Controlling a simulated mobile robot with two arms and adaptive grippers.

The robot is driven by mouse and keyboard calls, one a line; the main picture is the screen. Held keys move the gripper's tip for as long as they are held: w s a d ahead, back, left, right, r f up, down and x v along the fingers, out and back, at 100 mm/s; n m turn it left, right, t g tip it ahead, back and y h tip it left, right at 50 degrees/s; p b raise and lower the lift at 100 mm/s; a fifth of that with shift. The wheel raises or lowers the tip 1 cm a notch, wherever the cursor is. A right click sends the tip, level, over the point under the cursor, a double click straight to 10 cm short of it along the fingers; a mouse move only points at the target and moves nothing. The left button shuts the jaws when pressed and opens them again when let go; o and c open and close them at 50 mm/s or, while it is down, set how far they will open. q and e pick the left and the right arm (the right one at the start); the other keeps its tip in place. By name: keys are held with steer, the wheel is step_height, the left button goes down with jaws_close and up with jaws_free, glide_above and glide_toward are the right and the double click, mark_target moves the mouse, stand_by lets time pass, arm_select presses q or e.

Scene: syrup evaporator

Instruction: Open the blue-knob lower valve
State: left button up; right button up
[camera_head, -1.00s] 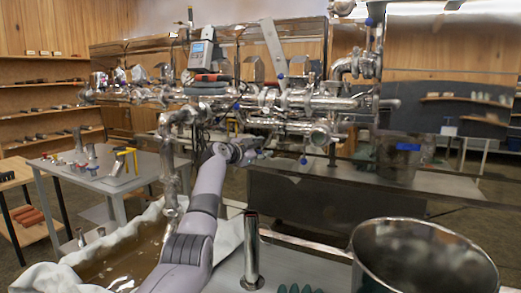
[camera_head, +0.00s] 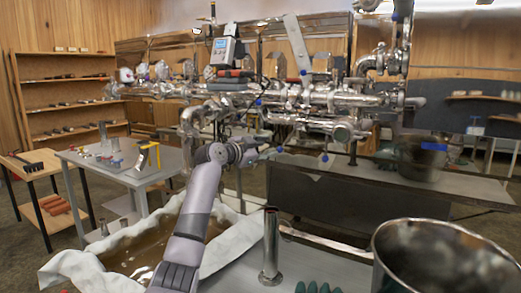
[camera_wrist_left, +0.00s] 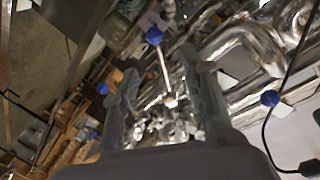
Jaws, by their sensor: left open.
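My left gripper (camera_head: 262,151) is reached out under the shiny steel pipe assembly (camera_head: 340,100), and its fingers are small in the head view. In the left wrist view the two fingers (camera_wrist_left: 160,68) are apart. A blue knob (camera_wrist_left: 154,36) on a metal stem lies between and beyond them, with no visible grip. I cannot tell which knob is the lower valve's. My right gripper is out of view.
A steel pot (camera_head: 445,255) stands at front right, beside an upright metal tube (camera_head: 270,245). A cloth-lined basin of brown liquid (camera_head: 140,255) lies below my left arm. More blue knobs (camera_wrist_left: 270,98) flank the fingers in the wrist view. A grey table (camera_head: 120,165) is at left.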

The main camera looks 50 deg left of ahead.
mark_target(289, 137)
arm_select(q)
steer(key=shift+s+d+r, duration=0.1)
steer(key=shift+s, duration=0.55)
steer(key=shift+s+d+r, duration=0.1)
steer(key=shift+s, duration=0.5)
steer(key=shift+c, duration=0.3)
